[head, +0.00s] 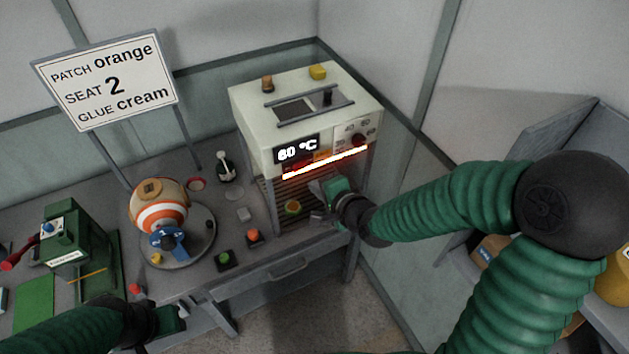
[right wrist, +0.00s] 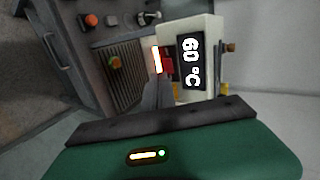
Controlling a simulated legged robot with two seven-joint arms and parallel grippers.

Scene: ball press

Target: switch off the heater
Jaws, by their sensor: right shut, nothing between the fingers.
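The heater (head: 250,110) is a cream box on a slatted stand at the back of the table; it also shows in the right wrist view (right wrist: 211,40). Its lit display (right wrist: 191,62) reads 60 °C there. A bar under the front glows white-orange (head: 325,162). A dark red knob (head: 358,140) sits at the front right, and a black lever (head: 327,97) on top. My right gripper (head: 322,196) is shut and empty, below the glowing bar, in front of the slats. My left gripper (head: 168,318) is low at the table's front edge; its jaws are unclear.
A striped ball (head: 160,205) sits on a round grey stand. A green press (head: 72,240) is at left. A green button (head: 224,258) and an orange button (head: 254,237) lie near the front. A sign (head: 108,80) stands behind. Right of the heater is a wall.

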